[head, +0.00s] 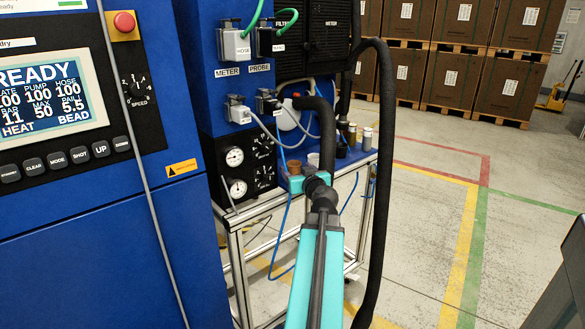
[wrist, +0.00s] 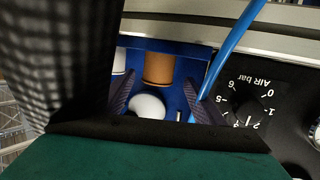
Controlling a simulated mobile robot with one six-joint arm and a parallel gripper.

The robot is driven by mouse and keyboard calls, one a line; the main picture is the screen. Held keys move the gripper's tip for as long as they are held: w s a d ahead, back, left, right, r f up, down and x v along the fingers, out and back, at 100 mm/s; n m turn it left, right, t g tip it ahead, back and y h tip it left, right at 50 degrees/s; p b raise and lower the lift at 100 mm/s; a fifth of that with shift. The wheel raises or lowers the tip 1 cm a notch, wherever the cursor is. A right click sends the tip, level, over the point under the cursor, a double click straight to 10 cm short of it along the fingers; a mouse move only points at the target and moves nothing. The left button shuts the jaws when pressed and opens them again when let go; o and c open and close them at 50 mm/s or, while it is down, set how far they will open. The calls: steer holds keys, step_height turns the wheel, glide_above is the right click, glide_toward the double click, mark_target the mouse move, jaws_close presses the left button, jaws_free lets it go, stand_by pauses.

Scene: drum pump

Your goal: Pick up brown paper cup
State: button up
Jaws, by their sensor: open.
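In the wrist view, my gripper (wrist: 160,98) is open, with a dark finger on each side. A brown cylinder (wrist: 158,68) shows beyond and between the fingertips, likely a cup. A white rounded thing (wrist: 147,105) is nearer, also between them. No contact is visible.
Several small bottles (head: 352,133) stand farther right on the shelf. A thick black hose (head: 378,200) hangs right of my arm. A blue tube (wrist: 232,55) passes close to one finger, near the air dial (wrist: 247,103). The blue cabinet (head: 170,240) fills the left.

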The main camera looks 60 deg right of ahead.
mark_target(292, 164)
steer(key=shift+x, duration=1.6)
steer(key=shift+p+x, duration=0.4)
steer(key=shift+x, duration=2.2)
steer(key=shift+s+d, duration=0.1)
steer(key=c, duration=1.1)
